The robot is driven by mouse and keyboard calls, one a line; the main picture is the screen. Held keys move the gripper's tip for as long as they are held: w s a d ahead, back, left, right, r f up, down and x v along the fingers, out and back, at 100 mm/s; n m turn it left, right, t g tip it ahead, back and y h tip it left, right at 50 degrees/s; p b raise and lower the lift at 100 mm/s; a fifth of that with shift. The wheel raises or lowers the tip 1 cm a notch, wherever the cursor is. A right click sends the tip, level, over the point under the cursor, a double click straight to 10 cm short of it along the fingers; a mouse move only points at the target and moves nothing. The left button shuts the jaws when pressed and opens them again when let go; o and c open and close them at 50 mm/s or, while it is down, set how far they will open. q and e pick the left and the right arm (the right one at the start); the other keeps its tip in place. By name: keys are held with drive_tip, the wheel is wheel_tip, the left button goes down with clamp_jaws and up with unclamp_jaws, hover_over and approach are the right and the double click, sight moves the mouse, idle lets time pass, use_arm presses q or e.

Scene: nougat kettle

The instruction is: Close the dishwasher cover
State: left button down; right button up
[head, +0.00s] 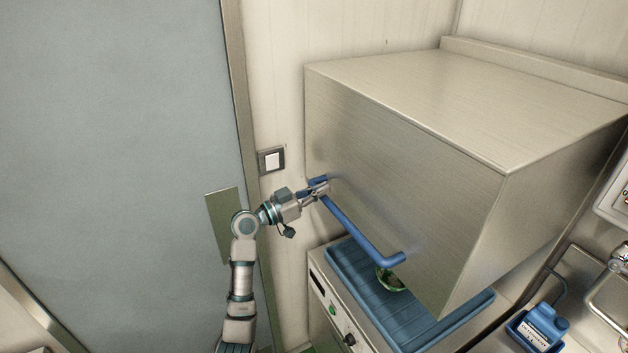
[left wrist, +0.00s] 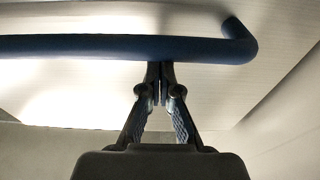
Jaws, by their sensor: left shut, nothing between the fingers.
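The dishwasher cover (head: 400,160) is a large brushed-metal box hood. It is raised, with a gap between its lower edge and the blue rack (head: 360,285) below. A blue bar handle (head: 362,229) runs along its front; it also crosses the left wrist view (left wrist: 110,48). My left gripper (head: 322,188) is at the left end of the handle. In the left wrist view my left gripper (left wrist: 160,72) has its fingertips together just at the bar's lower edge, with nothing between them. Whether they touch the bar I cannot tell. My right gripper is not in view.
A green bowl-like item (head: 389,280) sits in the rack under the cover. A control panel with a green button (head: 333,309) is below. A wall switch (head: 271,160) and grey door (head: 110,130) are at left.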

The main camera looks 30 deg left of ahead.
use_arm(q)
drive_tip(key=shift+s+f, duration=0.1)
drive_tip(key=shift+f, duration=0.25)
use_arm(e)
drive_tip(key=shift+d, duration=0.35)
use_arm(q)
drive_tip(key=shift+a, duration=0.15)
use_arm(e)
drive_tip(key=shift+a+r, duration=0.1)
